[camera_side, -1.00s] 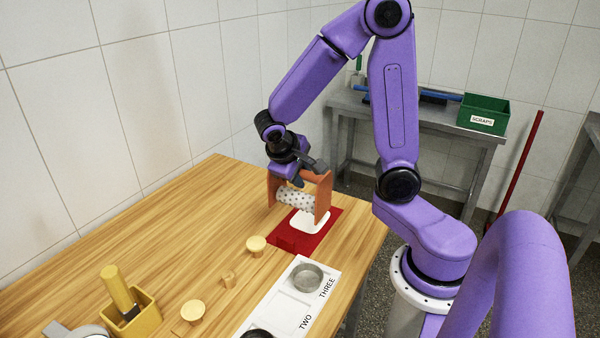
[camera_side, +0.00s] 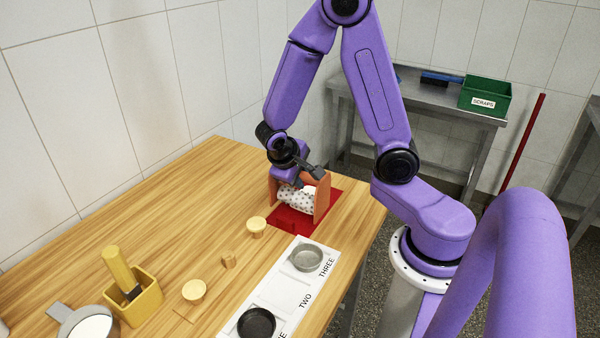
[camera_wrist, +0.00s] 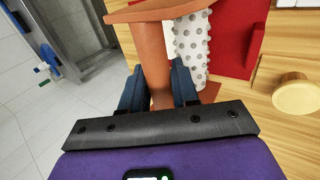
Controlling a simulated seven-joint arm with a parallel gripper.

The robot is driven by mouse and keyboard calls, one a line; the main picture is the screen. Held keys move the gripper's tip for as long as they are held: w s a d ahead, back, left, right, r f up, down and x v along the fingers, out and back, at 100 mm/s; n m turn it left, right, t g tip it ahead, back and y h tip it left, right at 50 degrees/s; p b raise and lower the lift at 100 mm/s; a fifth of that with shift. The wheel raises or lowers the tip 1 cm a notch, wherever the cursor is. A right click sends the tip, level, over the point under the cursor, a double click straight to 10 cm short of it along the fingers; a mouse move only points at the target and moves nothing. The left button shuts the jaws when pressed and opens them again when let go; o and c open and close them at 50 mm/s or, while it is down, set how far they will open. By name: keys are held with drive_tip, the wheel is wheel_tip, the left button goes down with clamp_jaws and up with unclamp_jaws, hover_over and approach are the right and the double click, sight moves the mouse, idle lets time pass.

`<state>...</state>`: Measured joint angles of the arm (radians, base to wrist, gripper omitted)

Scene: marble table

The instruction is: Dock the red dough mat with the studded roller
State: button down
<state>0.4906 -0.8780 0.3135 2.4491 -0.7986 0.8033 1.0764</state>
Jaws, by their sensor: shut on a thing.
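The studded roller (camera_side: 297,199) is a white cylinder with dark studs in an orange-brown frame (camera_side: 322,199). It sits low over the red mat (camera_side: 288,221), and the side view does not settle whether it touches. The roller also shows in the wrist view (camera_wrist: 191,45), beside the red mat (camera_wrist: 236,35). My gripper (camera_wrist: 158,88) is shut on the roller's orange-brown handle (camera_wrist: 152,60). In the side view, my gripper (camera_side: 304,177) is above the roller. The white dough on the mat is mostly or wholly hidden behind the roller and its frame.
A white strip (camera_side: 280,288) marked TWO and THREE holds a grey pan (camera_side: 306,258) and a black pan (camera_side: 256,323). Round wooden pieces (camera_side: 256,226) (camera_side: 194,291) and a yellow holder (camera_side: 138,298) stand leftward. The far-left tabletop is clear.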

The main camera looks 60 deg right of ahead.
drive_tip(key=shift+f, duration=0.85)
idle(1.1)
drive_tip(key=shift+d+r, duration=0.1)
drive_tip(key=shift+d, duration=1.4)
drive_tip(key=shift+d, duration=0.1)
drive_tip(key=shift+d, duration=4.4)
drive_tip(key=shift+a, duration=5.85)
drive_tip(key=shift+r, duration=3.4)
